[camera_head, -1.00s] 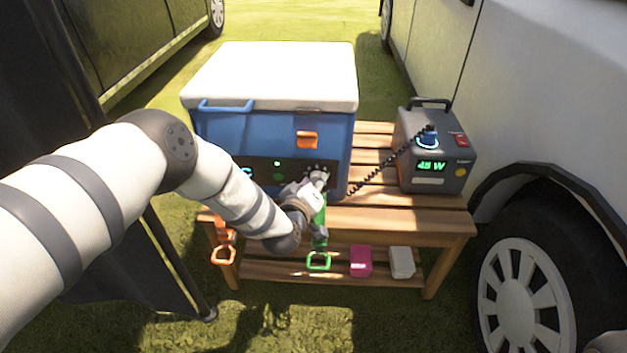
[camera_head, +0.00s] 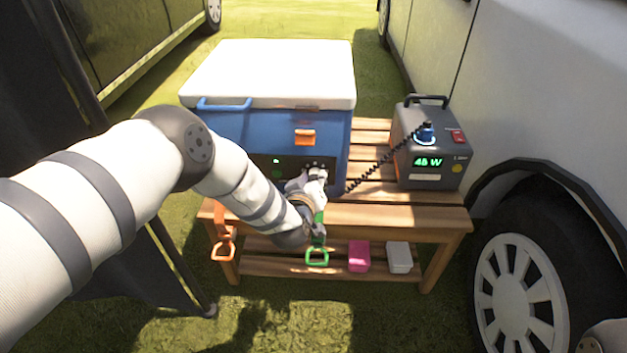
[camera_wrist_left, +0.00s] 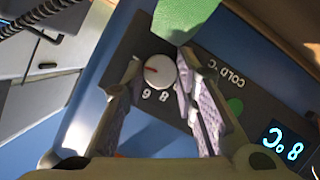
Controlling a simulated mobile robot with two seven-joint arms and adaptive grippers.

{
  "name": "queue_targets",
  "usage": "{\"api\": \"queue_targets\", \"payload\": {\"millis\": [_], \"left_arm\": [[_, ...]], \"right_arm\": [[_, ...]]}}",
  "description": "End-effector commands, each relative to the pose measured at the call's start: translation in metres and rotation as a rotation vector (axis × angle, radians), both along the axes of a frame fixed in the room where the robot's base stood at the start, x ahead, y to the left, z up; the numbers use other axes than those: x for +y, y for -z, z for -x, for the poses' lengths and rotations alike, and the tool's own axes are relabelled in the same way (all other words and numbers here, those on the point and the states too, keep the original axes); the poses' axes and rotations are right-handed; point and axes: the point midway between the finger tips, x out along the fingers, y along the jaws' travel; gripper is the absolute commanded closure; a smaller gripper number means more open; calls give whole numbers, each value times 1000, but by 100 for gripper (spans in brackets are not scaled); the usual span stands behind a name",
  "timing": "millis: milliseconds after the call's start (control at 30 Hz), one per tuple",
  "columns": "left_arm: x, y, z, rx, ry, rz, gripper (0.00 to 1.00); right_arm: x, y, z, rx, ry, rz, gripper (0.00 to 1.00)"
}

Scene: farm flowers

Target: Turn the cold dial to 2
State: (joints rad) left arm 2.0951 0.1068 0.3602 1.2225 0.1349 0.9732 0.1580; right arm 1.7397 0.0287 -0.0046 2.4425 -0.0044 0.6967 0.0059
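The cold dial (camera_wrist_left: 160,71) is a white round knob with a red mark on the cooler's dark panel, seen in the left wrist view. The mark lies sideways across the knob, and the printed 8 and 6 show below it. The display (camera_wrist_left: 287,145) reads 8°C, upside down. My left gripper (camera_wrist_left: 160,65) has its fingers apart, one on each side of the dial; whether they touch it is unclear. In the head view my left gripper (camera_head: 317,176) covers the dial on the front of the blue cooler (camera_head: 225,128).
The cooler stands on a wooden bench (camera_head: 400,216). A grey power box (camera_head: 437,150) with a coiled cord stands at right. Pink (camera_head: 359,256) and white (camera_head: 399,258) blocks sit on the lower shelf.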

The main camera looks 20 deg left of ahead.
Motion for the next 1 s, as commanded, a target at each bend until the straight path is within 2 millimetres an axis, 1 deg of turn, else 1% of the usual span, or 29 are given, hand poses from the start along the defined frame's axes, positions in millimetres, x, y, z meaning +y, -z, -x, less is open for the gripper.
{"api": "queue_targets", "payload": {"millis": [33,67,100,367,467,567,800,900,1000], "left_arm": [[1,0,0,0,-1,-1,62],[1,0,0,0,-1,-1,55],[1,0,0,0,-1,-1,53],[0,0,0,0,0,1,53],[-1,-3,7,1,0,1,53],[-3,-10,25,2,1,2,53],[-10,-31,83,2,1,1,53],[-12,-37,100,0,-1,1,53],[-13,-41,109,0,-2,0,53]], "right_arm": [[0,0,0,0,0,0,100],[0,0,0,0,0,0,100],[0,0,0,0,0,0,100],[0,0,0,0,0,0,100],[0,0,0,0,0,0,100],[0,0,0,0,0,0,100],[0,0,0,0,0,0,100],[0,0,0,0,0,0,100],[0,0,0,0,0,0,100]]}}
